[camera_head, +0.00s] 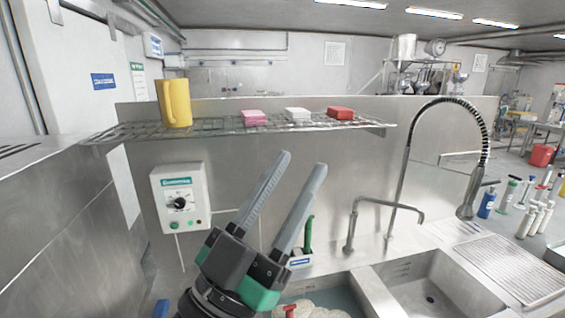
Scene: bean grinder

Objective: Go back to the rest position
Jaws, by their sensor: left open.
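My left gripper (302,160) rises from the bottom of the head view, its two long grey fingers spread apart. It is open, with nothing between the fingers. It stands in front of the steel back wall and the left sink basin, below the wire shelf. My right gripper is not in view.
The wire shelf (222,130) holds a yellow jug (174,103) and pink, white and red blocks. A white control box (180,196) hangs at left. A tap (384,203) and spray hose (487,135) stand by the sinks. Bottles (487,203) stand at right.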

